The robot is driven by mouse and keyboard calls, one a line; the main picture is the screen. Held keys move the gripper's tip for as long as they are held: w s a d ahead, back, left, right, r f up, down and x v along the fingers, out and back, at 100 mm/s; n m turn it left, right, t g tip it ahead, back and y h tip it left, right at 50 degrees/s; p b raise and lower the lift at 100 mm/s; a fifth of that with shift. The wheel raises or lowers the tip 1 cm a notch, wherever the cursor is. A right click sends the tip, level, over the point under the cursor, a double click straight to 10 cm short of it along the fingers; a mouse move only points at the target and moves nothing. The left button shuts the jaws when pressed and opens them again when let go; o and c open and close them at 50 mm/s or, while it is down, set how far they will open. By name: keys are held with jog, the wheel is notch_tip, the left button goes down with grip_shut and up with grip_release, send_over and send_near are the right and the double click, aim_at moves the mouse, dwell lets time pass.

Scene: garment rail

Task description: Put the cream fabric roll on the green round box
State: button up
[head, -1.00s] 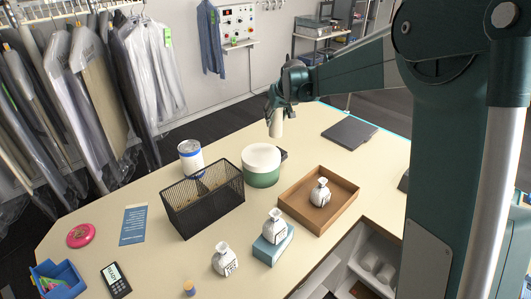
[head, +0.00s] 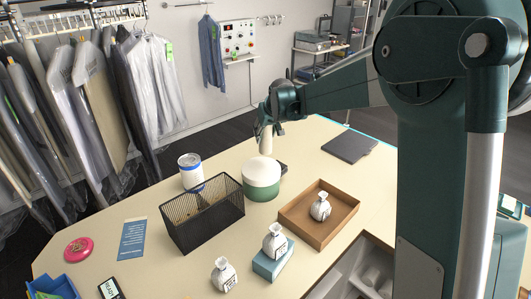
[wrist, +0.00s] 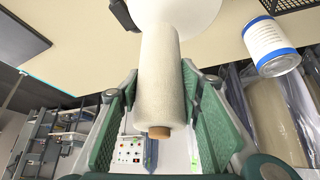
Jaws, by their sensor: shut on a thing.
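The cream fabric roll (head: 265,141) is upright in my gripper (head: 267,126). In the wrist view the roll (wrist: 160,75) stands between the two green fingers of my gripper (wrist: 158,110), which are shut on it. The green round box (head: 262,187), with a cream lid, stands on the table just below the roll. The roll's lower end is over or at the lid; whether it touches I cannot tell. In the wrist view the pale lid (wrist: 205,18) shows at the top, partly hidden behind the roll.
A black mesh basket (head: 203,212) stands left of the box, with a white and blue can (head: 191,171) behind it. A wooden tray (head: 318,232) holding a small white bag (head: 320,207) is at the right. A dark flat folder (head: 349,147) lies at the back right.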

aim_at(265, 147)
jog(key=shift+f, duration=1.6)
jog(key=shift+f, duration=0.1)
jog(key=shift+f, duration=2)
jog(key=shift+f, duration=0.2)
jog(key=o, duration=1)
jog(key=shift+o, duration=0.2)
jog(key=shift+r, duration=0.15)
jog(key=shift+r, duration=0.15)
jog(key=v, duration=1.2)
